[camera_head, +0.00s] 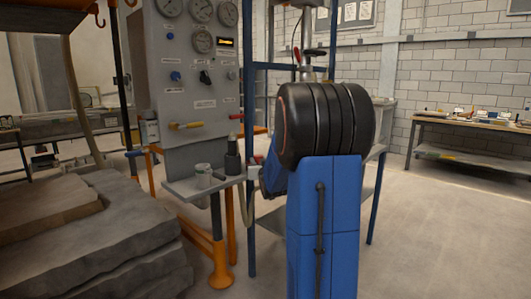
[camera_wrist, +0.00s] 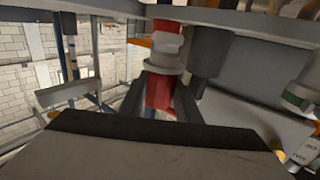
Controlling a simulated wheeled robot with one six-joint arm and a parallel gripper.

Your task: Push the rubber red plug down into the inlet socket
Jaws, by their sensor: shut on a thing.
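In the wrist view my gripper (camera_wrist: 164,98) is shut, its two dark fingers on either side of a red plug (camera_wrist: 158,90). A pale grey collar (camera_wrist: 163,60) lies directly beyond the plug, in line with it, and more red shows past the collar. I cannot tell whether the collar is the inlet socket or how deep the plug sits. In the head view my gripper (camera_head: 253,174) is at the right end of the panel's ledge (camera_head: 187,190); the plug cannot be made out there.
A dark cylinder (camera_head: 232,160) stands on the ledge beside my gripper, and shows close by in the wrist view (camera_wrist: 210,52). A small jar (camera_head: 203,175) stands left of it. The gauge panel (camera_head: 165,85) rises behind. Stacked stone slabs (camera_head: 90,240) fill the lower left.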

